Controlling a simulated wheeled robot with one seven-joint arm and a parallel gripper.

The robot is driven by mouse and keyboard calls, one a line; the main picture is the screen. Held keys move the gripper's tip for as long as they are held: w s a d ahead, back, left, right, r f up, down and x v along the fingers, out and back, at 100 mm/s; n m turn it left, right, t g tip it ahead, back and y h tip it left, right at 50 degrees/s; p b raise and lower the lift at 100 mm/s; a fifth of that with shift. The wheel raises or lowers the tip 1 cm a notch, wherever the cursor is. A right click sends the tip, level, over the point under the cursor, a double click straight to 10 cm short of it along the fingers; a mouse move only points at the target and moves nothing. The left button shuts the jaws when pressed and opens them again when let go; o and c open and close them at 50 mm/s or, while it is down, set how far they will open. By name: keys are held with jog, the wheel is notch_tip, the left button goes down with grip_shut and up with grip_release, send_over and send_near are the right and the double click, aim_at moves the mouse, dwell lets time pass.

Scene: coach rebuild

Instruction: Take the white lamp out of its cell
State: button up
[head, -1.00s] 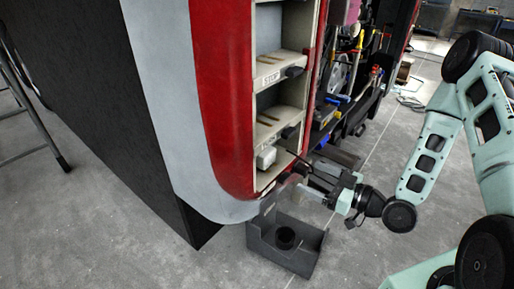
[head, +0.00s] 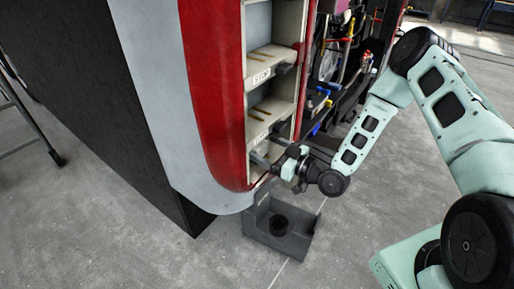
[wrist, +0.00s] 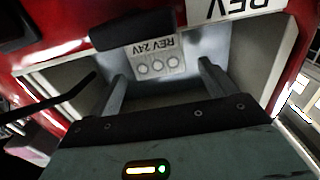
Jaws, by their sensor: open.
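The white lamp (wrist: 158,61), a pale block marked REV 24V with three round spots, sits in its cell in the wrist view. The cell's rim carries a REV label (wrist: 222,9). My gripper (wrist: 161,72) is open, its two fingers reaching into the cell, one toward each side of the lamp. I cannot tell whether they touch it. In the head view my gripper (head: 262,159) is at the lowest cell of the red-edged cabinet (head: 212,100); the lamp is hidden there.
A shelf marked STOP (head: 262,77) is above. A black rod (wrist: 62,103) crosses the wrist view's left side. Open floor lies at the front.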

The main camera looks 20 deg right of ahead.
aim_at(263, 147)
jog(key=p+x, duration=0.1)
jog(key=x, duration=0.3)
jog(key=shift+w+f, duration=0.1)
jog(key=shift+w, duration=0.05)
jog(key=c, duration=1.1)
